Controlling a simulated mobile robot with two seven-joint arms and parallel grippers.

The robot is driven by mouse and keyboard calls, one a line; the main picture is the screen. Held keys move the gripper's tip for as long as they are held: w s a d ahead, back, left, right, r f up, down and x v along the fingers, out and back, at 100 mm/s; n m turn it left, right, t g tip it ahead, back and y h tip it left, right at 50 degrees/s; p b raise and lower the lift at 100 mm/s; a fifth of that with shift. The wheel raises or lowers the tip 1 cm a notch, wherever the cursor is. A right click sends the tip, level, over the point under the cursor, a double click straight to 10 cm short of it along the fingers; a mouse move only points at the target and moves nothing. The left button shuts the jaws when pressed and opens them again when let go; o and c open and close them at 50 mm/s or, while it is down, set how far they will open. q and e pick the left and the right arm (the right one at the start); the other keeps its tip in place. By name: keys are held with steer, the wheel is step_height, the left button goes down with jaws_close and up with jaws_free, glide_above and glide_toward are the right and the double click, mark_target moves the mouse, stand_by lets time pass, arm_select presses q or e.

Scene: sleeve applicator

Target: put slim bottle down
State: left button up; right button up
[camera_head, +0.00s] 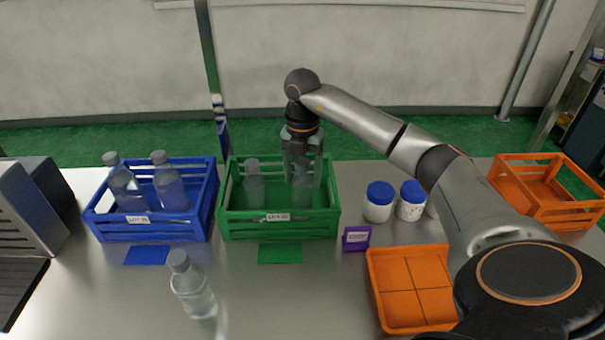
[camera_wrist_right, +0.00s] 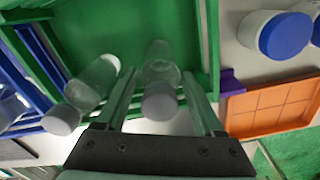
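The green crate (camera_head: 234,222) holds two clear bottles with grey caps. One bottle (camera_head: 254,190) stands in its left half. The other bottle (camera_head: 302,187), in the right half, is under my right gripper (camera_head: 302,178). In the right wrist view, this bottle (camera_wrist_right: 160,75) sits between the two fingers (camera_wrist_right: 160,85), with a visible gap on each side, so the gripper is open around it. The bottle appears upright on the crate floor, though its base is partly hidden by the crate wall. I cannot tell which bottle is the slim one. My left gripper is out of view.
A blue crate (camera_head: 150,231) with two bottles stands left. Another bottle (camera_head: 192,285) stands on the table in front. Blue-lidded jars (camera_head: 379,202), a purple sign (camera_head: 356,238), an orange tray (camera_head: 412,289) and an orange crate (camera_head: 560,211) lie to the right.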

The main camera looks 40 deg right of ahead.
steer(key=o, duration=0.3)
step_height(320, 180, up, 11)
steer(key=shift+r+p, duration=0.1)
steer(key=shift+p, duration=0.6)
steer(key=shift+r, duration=0.6)
